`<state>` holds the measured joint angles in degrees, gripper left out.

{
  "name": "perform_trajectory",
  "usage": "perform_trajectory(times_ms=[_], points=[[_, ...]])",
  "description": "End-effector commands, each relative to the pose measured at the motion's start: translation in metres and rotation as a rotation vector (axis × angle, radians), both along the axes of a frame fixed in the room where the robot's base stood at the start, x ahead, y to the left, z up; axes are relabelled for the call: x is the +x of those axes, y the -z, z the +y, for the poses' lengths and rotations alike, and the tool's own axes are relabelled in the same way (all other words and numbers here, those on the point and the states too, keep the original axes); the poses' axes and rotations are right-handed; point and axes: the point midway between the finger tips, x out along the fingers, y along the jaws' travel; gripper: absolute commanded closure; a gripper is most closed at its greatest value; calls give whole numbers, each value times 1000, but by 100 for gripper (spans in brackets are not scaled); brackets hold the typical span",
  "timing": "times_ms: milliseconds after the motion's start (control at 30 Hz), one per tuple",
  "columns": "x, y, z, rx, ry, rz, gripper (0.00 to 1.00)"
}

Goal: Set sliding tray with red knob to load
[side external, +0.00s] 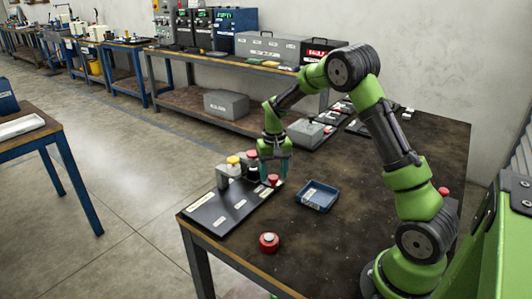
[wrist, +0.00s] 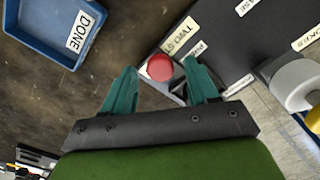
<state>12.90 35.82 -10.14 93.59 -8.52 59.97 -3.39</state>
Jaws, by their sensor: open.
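A round red knob (wrist: 159,68) shows between the two teal fingers of my gripper (wrist: 161,66) in the wrist view, with a gap on both sides. In the side view, a red knob (side external: 273,180) sits just below my gripper (side external: 274,172), near the far right end of a black labelled board (side external: 222,212). My gripper is open, points down and holds nothing. The board also fills the upper right of the wrist view (wrist: 225,25). The tray under the knob is mostly hidden, and I cannot read its load mark.
A blue bin (side external: 317,196) stands right of the board; the wrist view shows its DONE label (wrist: 80,32). A yellow-topped grey post (side external: 233,161) and another red top (side external: 252,155) stand beside my gripper. A red button (side external: 269,242) is near the front edge.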

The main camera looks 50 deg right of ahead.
Motion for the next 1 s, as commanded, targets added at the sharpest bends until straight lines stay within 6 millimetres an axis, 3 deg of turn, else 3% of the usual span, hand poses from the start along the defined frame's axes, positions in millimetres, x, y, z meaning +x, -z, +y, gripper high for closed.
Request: perform_trajectory(times_ms=[367,733,1000], points=[[0,5,0,1,-1,-1,43],[0,5,0,0,-1,0,100],[0,5,2,0,-2,0,100]])
